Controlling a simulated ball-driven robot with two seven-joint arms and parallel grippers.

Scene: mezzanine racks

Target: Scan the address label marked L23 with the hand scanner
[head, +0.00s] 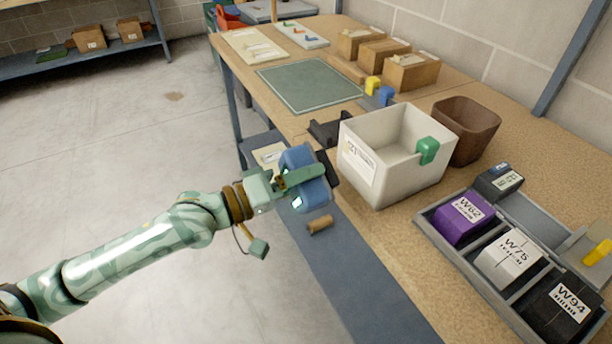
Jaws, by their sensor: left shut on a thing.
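My left gripper (302,178) is shut on a blue device with dark parts, which looks like the hand scanner (296,158). It is held near the front edge of the workbench, left of the white bin. The green fingers cross the device and hide part of it. A white address label (358,161) is on the front face of the white bin (412,162); its print is too small to read surely. I can read L23 on no label in this view. My right gripper is not in view.
A brown bin (467,128) stands behind the white bin. A grey divided tray (452,252) holds purple, white and black boxes at right. A green mat (308,86) and cardboard boxes (411,73) are farther back. Open floor (110,130) lies at left.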

